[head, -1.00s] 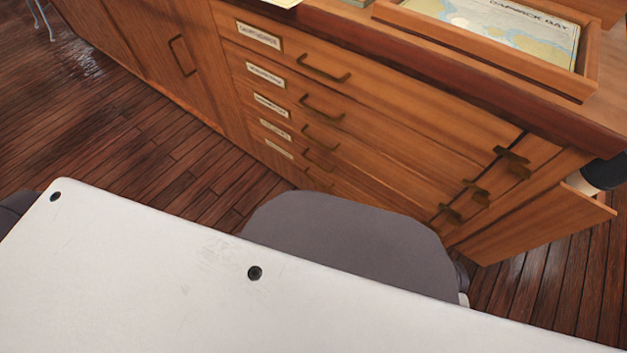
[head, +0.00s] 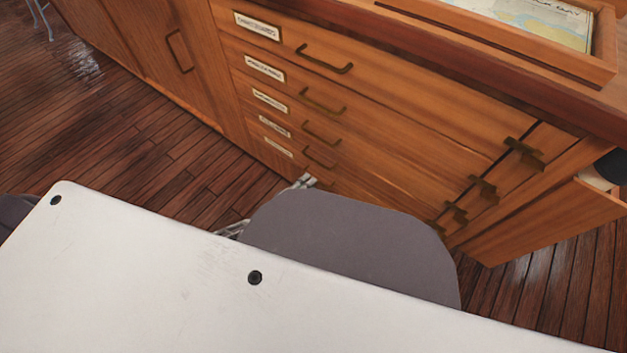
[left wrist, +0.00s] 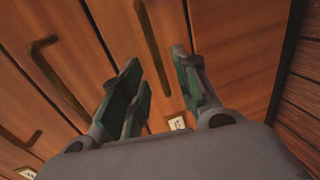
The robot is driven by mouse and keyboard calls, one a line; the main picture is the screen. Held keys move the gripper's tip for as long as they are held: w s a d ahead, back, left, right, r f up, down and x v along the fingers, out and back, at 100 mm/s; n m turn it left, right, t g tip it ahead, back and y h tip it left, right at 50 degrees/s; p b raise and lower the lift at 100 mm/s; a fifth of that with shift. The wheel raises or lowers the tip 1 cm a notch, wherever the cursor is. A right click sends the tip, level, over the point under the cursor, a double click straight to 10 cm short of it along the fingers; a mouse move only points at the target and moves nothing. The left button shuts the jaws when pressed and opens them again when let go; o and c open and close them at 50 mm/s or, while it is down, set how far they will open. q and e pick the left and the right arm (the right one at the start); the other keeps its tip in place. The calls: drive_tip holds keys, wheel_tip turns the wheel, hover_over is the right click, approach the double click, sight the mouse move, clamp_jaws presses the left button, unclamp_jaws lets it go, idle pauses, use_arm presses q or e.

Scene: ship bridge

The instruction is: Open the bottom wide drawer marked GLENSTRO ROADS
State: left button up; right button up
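The wide drawers form a stack in the wooden cabinet, each with a pale label and a bar handle. The bottom wide drawer (head: 279,147) has the lowest label, too small to read; its handle is hidden in the head view. Part of my left gripper (head: 303,182) shows low in front of this drawer, mostly hidden behind grey and white parts of my body. In the left wrist view my left gripper (left wrist: 160,90) is open, its green-padded fingers on either side of the bottom drawer's handle (left wrist: 152,50). I cannot tell whether they touch it. My right gripper is out of view.
Narrow drawers with short handles (head: 482,190) stand right of the wide ones. A wooden panel (head: 540,215) juts out at the right, with a dark and pale rounded thing (head: 608,170) beside it. A chart tray (head: 490,38) lies on top. Plank floor (head: 130,150) is clear at left.

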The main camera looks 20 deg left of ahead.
use_arm(q)
drive_tip(key=shift+b+x, duration=0.6)
drive_tip(key=shift+x, duration=1.55)
clamp_jaws()
